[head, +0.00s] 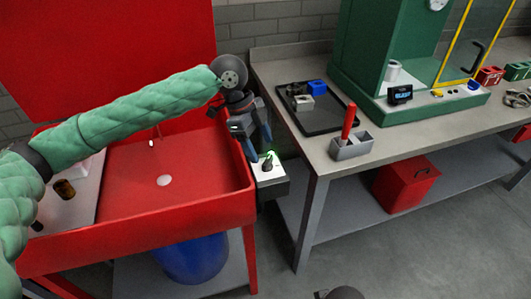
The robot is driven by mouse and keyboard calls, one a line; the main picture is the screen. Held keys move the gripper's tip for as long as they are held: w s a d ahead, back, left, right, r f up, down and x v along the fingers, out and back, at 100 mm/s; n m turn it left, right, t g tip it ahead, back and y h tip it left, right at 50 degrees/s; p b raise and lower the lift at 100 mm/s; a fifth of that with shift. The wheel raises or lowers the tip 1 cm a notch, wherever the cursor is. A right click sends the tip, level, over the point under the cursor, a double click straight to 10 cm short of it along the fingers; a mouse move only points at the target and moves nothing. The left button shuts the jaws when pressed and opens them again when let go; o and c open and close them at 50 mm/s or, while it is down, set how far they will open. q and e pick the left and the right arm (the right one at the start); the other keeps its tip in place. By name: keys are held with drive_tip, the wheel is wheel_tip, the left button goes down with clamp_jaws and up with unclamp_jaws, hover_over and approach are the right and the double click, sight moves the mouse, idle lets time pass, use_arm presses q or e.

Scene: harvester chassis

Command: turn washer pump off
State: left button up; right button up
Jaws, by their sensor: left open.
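The washer is a red basin (190,170) with a raised red lid at the left. On its right side a grey box with a white top plate (277,171) carries a small toggle switch (267,161), with a green glow around it. My left gripper (259,157) reaches over the basin's right rim and points down at the switch. Its two blue-grey fingers are apart, just above and beside the switch. Whether they touch the switch I cannot tell. My right gripper is not in view.
A grey workbench (320,160) stands to the right, with a black tray (322,122), a grey holder (352,147) with a red handle, and a green cabinet (385,45). A red box (405,182) sits on its lower shelf. A blue drum (192,260) stands under the basin.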

sight(266, 159)
use_arm(q)
drive_tip(key=x, duration=0.3)
drive_tip(key=shift+w+f, duration=0.3)
drive_tip(key=shift+f, duration=0.1)
drive_tip(key=shift+s+d+f+p, duration=0.25)
drive_tip(key=shift+f+p, duration=0.05)
drive_tip(key=shift+f, duration=0.25)
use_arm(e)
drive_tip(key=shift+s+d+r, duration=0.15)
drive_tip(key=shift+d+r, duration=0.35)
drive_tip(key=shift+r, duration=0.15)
